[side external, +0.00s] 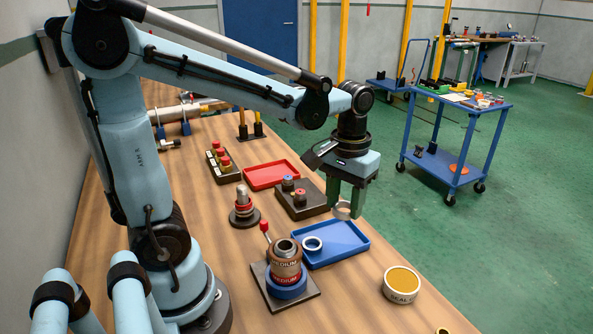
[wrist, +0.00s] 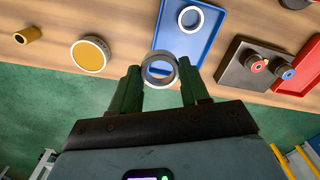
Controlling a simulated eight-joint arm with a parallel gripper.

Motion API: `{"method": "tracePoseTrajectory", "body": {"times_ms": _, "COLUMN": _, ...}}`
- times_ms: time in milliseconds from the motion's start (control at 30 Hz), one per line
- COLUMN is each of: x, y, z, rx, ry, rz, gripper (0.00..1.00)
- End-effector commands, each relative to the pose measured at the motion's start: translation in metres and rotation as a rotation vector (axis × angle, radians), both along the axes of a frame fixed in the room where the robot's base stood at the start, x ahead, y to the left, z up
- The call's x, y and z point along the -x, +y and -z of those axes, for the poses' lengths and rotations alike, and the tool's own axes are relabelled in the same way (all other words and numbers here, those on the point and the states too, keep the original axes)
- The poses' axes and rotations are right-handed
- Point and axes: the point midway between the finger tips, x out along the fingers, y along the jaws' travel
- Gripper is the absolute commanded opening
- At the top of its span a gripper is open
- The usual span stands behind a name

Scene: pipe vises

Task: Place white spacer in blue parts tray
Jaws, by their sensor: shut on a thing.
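My gripper (side external: 345,207) is shut on a white spacer (side external: 342,211), a pale ring held between its green fingers. In the wrist view my gripper (wrist: 160,82) grips the ring (wrist: 146,67) by its sides. The blue parts tray (side external: 350,243) lies on the bench, and the held ring is above its far right part. Another white ring (side external: 312,244) lies in the tray near its left end. The wrist view also shows the tray (wrist: 209,42) behind the held ring and the lying ring (wrist: 190,18) inside it.
A white tin (side external: 401,285) with a yellow top stands in front right. A dark block with knobs (side external: 301,203) and a red tray (side external: 271,175) sit behind. The bench's right edge is close.

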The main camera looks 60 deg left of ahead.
Motion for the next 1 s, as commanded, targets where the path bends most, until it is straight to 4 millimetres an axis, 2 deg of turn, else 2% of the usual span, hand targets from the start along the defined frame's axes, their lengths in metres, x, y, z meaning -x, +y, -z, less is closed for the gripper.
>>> {"method": "tracePoseTrajectory", "body": {"times_ms": 33, "x": -0.003, "y": -0.017, "z": 0.001, "rx": 0.000, "ry": 0.000, "rz": 0.043, "gripper": 0.09}}
{"method": "tracePoseTrajectory", "body": {"times_ms": 200, "x": -0.005, "y": -0.051, "z": 0.002, "rx": 0.000, "ry": 0.000, "rz": 0.123, "gripper": 0.09}}
{"method": "tracePoseTrajectory", "body": {"times_ms": 367, "x": -0.006, "y": -0.063, "z": 0.004, "rx": 0.000, "ry": 0.000, "rz": 0.152, "gripper": 0.09}}
{"method": "tracePoseTrajectory", "body": {"times_ms": 467, "x": -0.010, "y": -0.054, "z": 0.010, "rx": 0.000, "ry": 0.000, "rz": 0.152, "gripper": 0.09}}
{"method": "tracePoseTrajectory", "body": {"times_ms": 800, "x": -0.035, "y": 0.011, "z": 0.052, "rx": 0.000, "ry": 0.000, "rz": 0.149, "gripper": 0.09}}
{"method": "tracePoseTrajectory", "body": {"times_ms": 1000, "x": -0.045, "y": 0.037, "z": 0.069, "rx": 0.000, "ry": 0.000, "rz": 0.153, "gripper": 0.09}}
